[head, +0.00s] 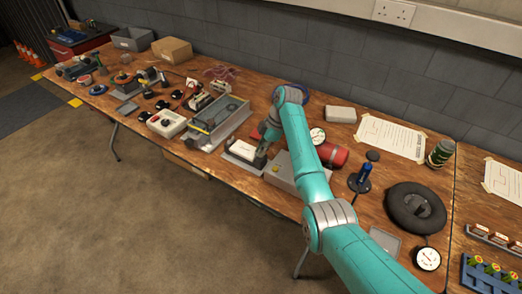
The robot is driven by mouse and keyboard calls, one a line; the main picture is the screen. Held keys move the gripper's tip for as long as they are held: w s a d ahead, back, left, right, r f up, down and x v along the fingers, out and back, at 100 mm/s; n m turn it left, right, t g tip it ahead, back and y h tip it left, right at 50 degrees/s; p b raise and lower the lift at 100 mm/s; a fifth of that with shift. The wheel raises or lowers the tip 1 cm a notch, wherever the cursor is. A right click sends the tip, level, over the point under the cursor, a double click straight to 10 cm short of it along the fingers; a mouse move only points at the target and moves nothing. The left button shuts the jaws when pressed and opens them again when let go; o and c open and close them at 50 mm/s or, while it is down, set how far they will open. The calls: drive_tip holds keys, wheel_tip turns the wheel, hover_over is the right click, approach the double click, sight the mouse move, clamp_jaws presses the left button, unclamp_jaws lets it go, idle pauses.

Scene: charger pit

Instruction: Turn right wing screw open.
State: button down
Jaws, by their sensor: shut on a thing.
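A small grey metal unit with a white top (243,150) lies near the front edge of the table. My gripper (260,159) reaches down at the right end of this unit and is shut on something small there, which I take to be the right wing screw. The screw itself is hidden by the fingers and too small to make out, so its turn angle cannot be told. My teal arm comes in from the lower right and covers part of the table.
A long grey tray-like unit (216,125) stands close on the left, a grey box (284,172) close on the right. The wooden table (328,115) has some bare room at the back.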

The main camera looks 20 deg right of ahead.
drive_tip(key=n+g, duration=0.1)
drive_tip(key=n, duration=0.3)
drive_tip(key=shift+w+n+g, duration=0.15)
drive_tip(key=shift+n+g, duration=0.15)
drive_tip(key=shift+g, duration=0.1)
drive_tip(key=shift+n+g+h, duration=0.6)
drive_tip(key=shift+n+g, duration=0.1)
drive_tip(key=shift+n, duration=1.2)
drive_tip(key=c, duration=1.3)
unclamp_jaws()
drive_tip(key=shift+v, duration=5.95)
